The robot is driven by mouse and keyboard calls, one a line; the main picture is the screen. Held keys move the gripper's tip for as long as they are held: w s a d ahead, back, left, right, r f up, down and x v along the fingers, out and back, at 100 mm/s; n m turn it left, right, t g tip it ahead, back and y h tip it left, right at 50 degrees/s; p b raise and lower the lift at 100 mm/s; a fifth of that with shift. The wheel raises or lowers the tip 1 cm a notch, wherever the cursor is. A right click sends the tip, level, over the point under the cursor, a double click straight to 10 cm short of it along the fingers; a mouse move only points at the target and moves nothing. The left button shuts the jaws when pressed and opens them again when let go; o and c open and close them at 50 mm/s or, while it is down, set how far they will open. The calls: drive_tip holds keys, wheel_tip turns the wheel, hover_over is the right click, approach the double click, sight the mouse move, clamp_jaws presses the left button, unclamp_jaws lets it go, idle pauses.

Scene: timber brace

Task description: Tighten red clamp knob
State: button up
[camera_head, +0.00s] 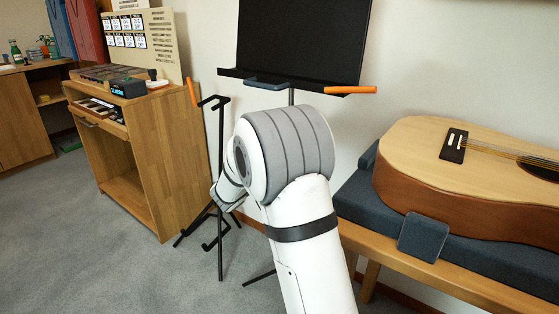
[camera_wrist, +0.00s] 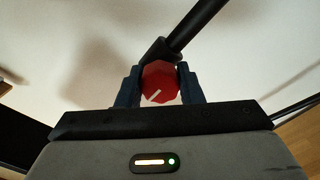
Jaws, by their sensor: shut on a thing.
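The red clamp knob (camera_wrist: 160,83) shows in the wrist view, at the centre, with a white mark on its face pointing to the lower left. It sits at a dark joint on a black tube (camera_wrist: 190,28) that runs to the upper right. My gripper (camera_wrist: 160,86) has its two dark blue fingers on the left and right sides of the knob, shut on it. In the head view my arm hides the knob and the gripper. The black music stand (camera_head: 305,40) stands behind my arm there.
A guitar (camera_head: 450,175) lies on a blue cushion on a wooden bench (camera_head: 430,270) at the right. A thin black stand (camera_head: 221,150) is left of my arm. A wooden cabinet (camera_head: 165,150) holds small devices. Grey carpet (camera_head: 90,240) is clear at the lower left.

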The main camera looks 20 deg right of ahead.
drive_tip(key=shift+d+f, duration=0.1)
drive_tip(key=o, duration=1)
drive_tip(key=shift+c, duration=0.2)
drive_tip(key=p+v, duration=0.2)
drive_tip(key=v, duration=0.6)
